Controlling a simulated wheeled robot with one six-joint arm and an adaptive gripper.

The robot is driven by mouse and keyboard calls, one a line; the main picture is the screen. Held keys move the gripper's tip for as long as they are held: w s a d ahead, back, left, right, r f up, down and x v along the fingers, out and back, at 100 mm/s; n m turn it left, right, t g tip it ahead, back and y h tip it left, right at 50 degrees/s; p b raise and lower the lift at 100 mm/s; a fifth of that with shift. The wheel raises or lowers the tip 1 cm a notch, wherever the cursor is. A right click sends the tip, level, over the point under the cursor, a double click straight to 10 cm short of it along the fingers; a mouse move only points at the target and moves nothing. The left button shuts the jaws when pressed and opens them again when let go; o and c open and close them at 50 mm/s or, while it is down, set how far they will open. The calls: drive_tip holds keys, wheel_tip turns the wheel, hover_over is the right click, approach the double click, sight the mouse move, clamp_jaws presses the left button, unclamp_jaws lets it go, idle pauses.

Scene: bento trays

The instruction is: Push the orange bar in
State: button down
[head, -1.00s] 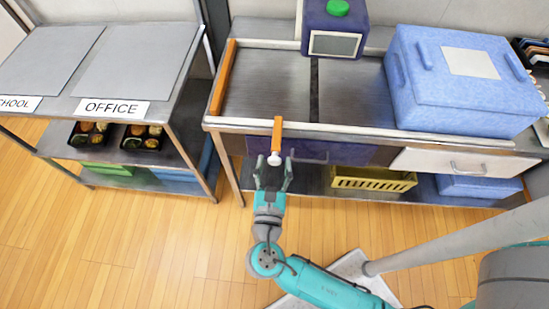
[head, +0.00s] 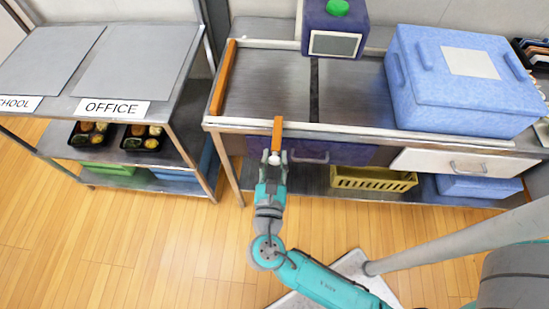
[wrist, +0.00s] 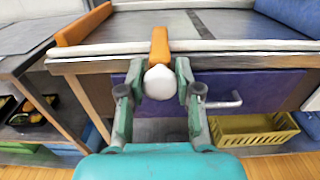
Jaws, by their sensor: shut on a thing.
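A short orange bar (head: 277,128) lies across the front rail of the metal work table, its near end sticking out over the edge. It ends in a white knob (head: 275,159). My gripper (head: 274,157) is shut on this knob. In the wrist view the orange bar (wrist: 160,46) points straight ahead, with the white knob (wrist: 160,83) between the two fingers of my gripper (wrist: 160,76). A longer orange strip (head: 223,77) runs along the table's left edge, apart from my gripper.
The table top (head: 265,85) beyond the bar is bare. A blue box (head: 465,80) sits on its right, a purple device (head: 335,30) at the back. A purple drawer (head: 325,153) and yellow crate (head: 373,179) are below. The OFFICE shelf (head: 112,107) stands left.

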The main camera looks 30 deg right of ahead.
sight(279, 117)
drive_tip(key=shift+x, duration=4.15)
drive_tip(key=c, duration=0.8)
unclamp_jaws()
drive_tip(key=shift+w, duration=0.1)
drive_tip(key=shift+v, duration=6)
